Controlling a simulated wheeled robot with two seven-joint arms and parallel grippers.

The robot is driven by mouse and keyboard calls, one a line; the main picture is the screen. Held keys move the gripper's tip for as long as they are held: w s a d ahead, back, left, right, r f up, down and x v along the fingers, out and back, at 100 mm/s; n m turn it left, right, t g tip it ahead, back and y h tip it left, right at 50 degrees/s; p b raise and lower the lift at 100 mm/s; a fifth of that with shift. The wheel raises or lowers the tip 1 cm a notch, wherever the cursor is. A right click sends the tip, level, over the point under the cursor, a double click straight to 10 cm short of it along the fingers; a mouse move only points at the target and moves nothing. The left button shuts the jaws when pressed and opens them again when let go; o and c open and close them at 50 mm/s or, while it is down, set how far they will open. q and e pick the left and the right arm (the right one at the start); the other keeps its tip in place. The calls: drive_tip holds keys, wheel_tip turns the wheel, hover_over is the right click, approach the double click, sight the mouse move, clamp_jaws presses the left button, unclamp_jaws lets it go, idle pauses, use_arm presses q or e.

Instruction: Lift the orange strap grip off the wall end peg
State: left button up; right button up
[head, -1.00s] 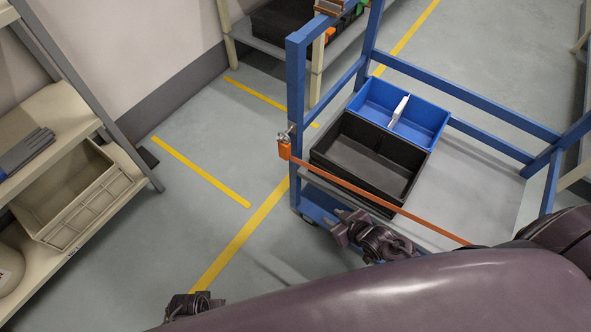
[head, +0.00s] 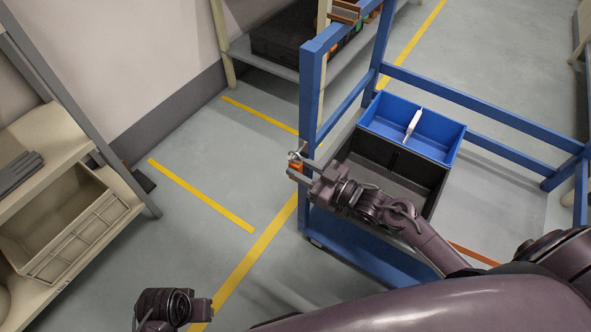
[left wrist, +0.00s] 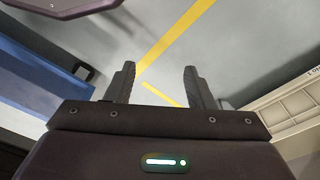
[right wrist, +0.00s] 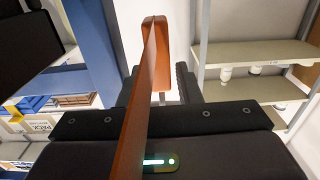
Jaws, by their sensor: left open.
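The orange strap grip (head: 296,167) is at the blue cart's corner post, by a small metal peg (head: 294,156). My right gripper (head: 293,167) is there, its fingers on either side of the grip. In the right wrist view the grip (right wrist: 155,45) stands upright at the fingertips, with a gap to the right finger; the strap (right wrist: 145,105) crosses in front and hides part of the left finger. The right gripper looks open. My left gripper (left wrist: 160,82) is open and empty above the floor. Whether the grip is still on the peg is unclear.
The blue cart (head: 309,95) carries a blue bin (head: 438,130) and a black bin (head: 400,165). The orange strap (head: 472,254) runs along its near side, partly behind my right arm. A shelf with a beige crate (head: 75,245) stands left. Floor between is clear.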

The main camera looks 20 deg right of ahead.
drive_tip(key=shift+x, duration=1)
drive_tip(key=shift+c, duration=0.3)
clamp_jaws()
